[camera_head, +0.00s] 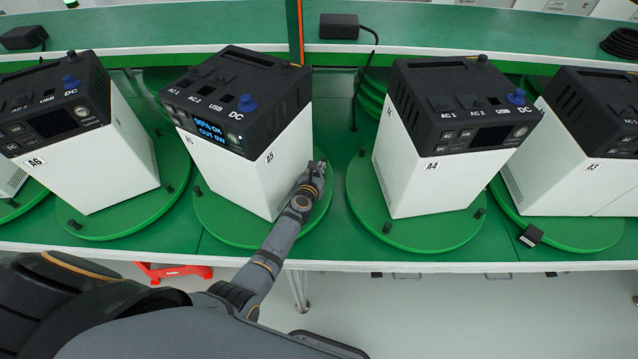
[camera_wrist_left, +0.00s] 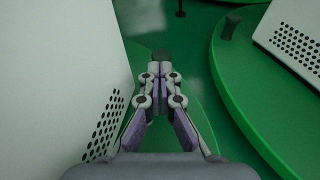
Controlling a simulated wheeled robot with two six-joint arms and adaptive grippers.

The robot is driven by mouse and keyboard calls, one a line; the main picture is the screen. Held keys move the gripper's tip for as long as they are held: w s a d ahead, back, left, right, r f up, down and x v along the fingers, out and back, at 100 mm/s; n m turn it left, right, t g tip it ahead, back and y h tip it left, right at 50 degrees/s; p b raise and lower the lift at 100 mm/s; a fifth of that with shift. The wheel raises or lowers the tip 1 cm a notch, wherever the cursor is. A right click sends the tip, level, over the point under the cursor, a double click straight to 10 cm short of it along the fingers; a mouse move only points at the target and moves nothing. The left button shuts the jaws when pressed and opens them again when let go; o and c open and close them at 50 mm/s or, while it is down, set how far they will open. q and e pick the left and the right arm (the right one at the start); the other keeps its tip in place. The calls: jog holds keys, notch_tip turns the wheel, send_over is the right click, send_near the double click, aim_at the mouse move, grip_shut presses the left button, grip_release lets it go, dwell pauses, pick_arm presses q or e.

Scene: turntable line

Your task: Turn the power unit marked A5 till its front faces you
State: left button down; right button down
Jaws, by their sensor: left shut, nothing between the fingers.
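The power unit A5 (camera_head: 240,172) is a white box with a black top and a lit screen. It stands on a round green turntable (camera_head: 222,222); its screen side faces the lower left in the head view, with its right side also showing. My left gripper (camera_head: 318,168) is shut and empty, low beside the unit's right side, over the turntable's right edge. In the left wrist view the shut fingers (camera_wrist_left: 160,72) lie right of the unit's white, perforated wall (camera_wrist_left: 60,80). A dark peg (camera_wrist_left: 161,54) shows just beyond the fingertips; contact cannot be told. My right gripper is not in view.
Unit A6 (camera_head: 95,165) stands to the left, units A4 (camera_head: 430,180) and A3 (camera_head: 560,165) to the right, each on a green turntable. A4's turntable (camera_head: 430,238) is close to my gripper. A black adapter (camera_head: 339,26) with a hanging cable is behind.

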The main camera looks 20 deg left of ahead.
aim_at(315, 160)
pick_arm(q)
jog(key=w+a+n+y+b, duration=0.1)
jog(key=w, duration=0.1)
jog(key=w+a+n+y+b, duration=0.1)
jog(key=w+y, duration=0.1)
jog(key=w+a+n+g+y+b, duration=0.1)
jog(key=w+a+n+y, duration=0.1)
jog(key=shift+f+b, duration=0.25)
jog(key=shift+b, duration=0.05)
jog(key=shift+w+a+r+n+g+y+b, duration=0.15)
jog(key=shift+w+a+n+g+y+b, duration=0.15)
jog(key=shift+w+a+n+y+b, duration=0.3)
jog(key=shift+s, duration=0.15)
jog(key=shift+r, duration=0.2)
notch_tip(315, 160, up, 10)
jog(key=shift+f, duration=0.15)
jog(key=shift+f, duration=0.1)
